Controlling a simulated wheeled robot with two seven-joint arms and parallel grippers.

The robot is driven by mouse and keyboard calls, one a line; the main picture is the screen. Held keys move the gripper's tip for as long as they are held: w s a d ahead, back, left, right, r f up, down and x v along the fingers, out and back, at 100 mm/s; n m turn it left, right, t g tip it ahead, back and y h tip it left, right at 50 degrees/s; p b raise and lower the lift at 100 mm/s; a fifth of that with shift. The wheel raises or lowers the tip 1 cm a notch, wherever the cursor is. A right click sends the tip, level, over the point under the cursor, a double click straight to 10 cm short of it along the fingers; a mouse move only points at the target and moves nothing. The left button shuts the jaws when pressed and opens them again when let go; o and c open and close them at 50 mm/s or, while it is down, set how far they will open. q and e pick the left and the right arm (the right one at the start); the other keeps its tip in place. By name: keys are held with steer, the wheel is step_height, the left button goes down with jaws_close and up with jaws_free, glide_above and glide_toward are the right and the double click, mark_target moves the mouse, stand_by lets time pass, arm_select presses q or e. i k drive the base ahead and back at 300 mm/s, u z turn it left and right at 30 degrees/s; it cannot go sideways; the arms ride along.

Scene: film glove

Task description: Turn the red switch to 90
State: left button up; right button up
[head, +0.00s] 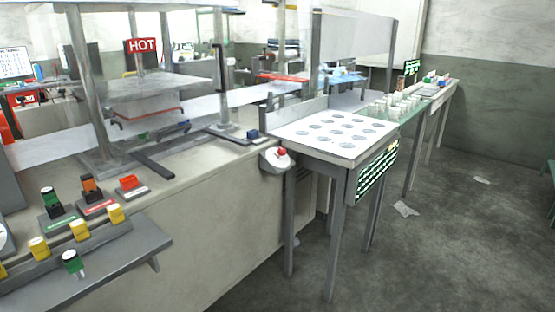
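A small red knob (282,152) sits on a pale rounded housing (272,163) at the counter's right front corner. Its angle is too small to read. I cannot tell from the picture alone which red control is the switch, and no 90 mark is legible. Neither of my grippers is in view.
A grey shelf (110,262) with yellow knobs and a green button juts from the counter front. A machine with a HOT sign (142,46) stands behind. A white table with round recesses (330,150) is right of the knob. The floor (440,240) at right is mostly clear.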

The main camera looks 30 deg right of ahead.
mark_target(282, 151)
steer(key=z, duration=1.8)
steer(key=i, duration=1.55)
steer(key=u, duration=2.2)
